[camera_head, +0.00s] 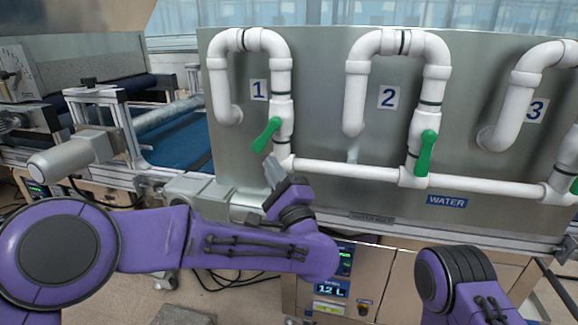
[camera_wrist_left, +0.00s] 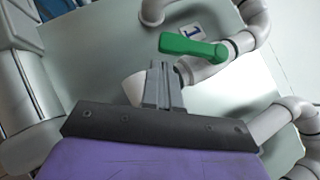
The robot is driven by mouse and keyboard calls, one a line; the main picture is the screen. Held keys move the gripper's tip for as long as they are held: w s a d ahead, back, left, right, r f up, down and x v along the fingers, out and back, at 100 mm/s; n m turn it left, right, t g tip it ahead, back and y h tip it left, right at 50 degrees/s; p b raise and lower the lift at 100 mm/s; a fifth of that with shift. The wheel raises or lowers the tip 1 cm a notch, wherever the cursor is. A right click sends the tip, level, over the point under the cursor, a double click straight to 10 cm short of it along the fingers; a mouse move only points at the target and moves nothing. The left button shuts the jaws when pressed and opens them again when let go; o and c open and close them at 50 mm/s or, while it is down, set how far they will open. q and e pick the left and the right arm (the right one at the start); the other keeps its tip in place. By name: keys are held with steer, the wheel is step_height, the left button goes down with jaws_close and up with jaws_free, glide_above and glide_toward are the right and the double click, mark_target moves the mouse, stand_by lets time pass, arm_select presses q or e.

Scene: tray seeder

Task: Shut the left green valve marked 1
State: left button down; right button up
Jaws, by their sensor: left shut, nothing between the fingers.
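The green handle (camera_head: 266,135) of the valve marked 1 sits on the white vertical pipe at the left of the panel. It is tilted, its free end pointing down and left. In the left wrist view the green handle (camera_wrist_left: 190,46) lies just beyond the fingertips. My left gripper (camera_head: 272,167) is shut and empty, just below the handle's free end. The left wrist view shows its fingers (camera_wrist_left: 162,72) together, with a small visible gap to the handle. My right arm shows at the lower right, but its gripper is out of view.
The label 1 (camera_head: 259,90) is on the metal panel (camera_head: 320,100) beside the pipe. A second green handle (camera_head: 426,153) hangs near label 2 (camera_head: 388,97). A white horizontal pipe (camera_head: 345,170) runs below the valves. A conveyor (camera_head: 180,140) stands at the left.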

arm_select(q)
steer(key=shift+w+a+r, duration=0.15)
steer(key=shift+a+r, duration=0.1)
steer(key=shift+a, duration=0.25)
arm_select(e)
steer(key=shift+r, duration=0.6)
steer(key=shift+f, duration=0.1)
